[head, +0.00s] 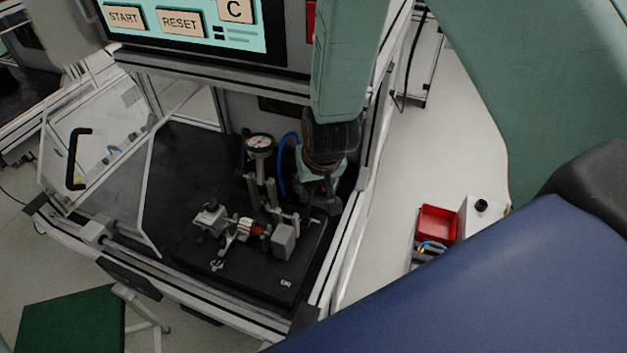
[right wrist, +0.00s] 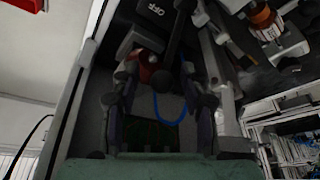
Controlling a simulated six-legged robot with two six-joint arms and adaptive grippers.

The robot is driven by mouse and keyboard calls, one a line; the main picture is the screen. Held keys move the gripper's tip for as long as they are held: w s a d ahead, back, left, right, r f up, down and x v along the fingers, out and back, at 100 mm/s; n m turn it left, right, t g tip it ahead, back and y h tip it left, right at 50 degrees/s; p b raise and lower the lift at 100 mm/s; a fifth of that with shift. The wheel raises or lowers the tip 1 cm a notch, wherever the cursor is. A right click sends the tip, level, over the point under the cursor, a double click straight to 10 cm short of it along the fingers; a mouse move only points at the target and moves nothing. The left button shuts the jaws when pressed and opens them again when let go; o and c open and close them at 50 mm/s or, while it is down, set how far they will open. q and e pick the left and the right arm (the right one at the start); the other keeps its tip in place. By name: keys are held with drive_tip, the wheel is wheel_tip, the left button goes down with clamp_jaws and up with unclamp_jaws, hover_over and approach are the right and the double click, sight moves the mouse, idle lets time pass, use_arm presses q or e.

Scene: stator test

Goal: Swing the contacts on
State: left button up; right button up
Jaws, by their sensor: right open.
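The stator test fixture stands on a black base plate (head: 262,282) inside the framed station. A copper-wound stator (head: 250,227) lies clamped in it; its copper also shows in the right wrist view (right wrist: 263,17). My right gripper (head: 322,198) reaches down at the fixture's right rear. In the right wrist view its fingers (right wrist: 163,75) are open. A dark lever (right wrist: 173,42) reaches into the space between them, beside a black part marked OFF (right wrist: 152,14). I cannot tell whether the fingers touch the lever. My left gripper is out of view.
The station's frame post (head: 352,245) runs close on the right. A clear door (head: 95,165) stands open at left. A red bin (head: 437,222) lies outside.

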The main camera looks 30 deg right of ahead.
drive_tip(key=shift+s+a+r, duration=0.2)
drive_tip(key=shift+s+a, duration=0.1)
drive_tip(key=shift+s, duration=0.1)
drive_tip(key=shift+w+d+f, duration=0.3)
drive_tip(key=shift+w, duration=0.2)
drive_tip(key=c, duration=0.5)
drive_tip(key=shift+s+a+r, duration=0.2)
drive_tip(key=shift+s+a, duration=0.1)
drive_tip(key=shift+s, duration=0.05)
clamp_jaws()
drive_tip(key=shift+w+d+f, duration=0.1)
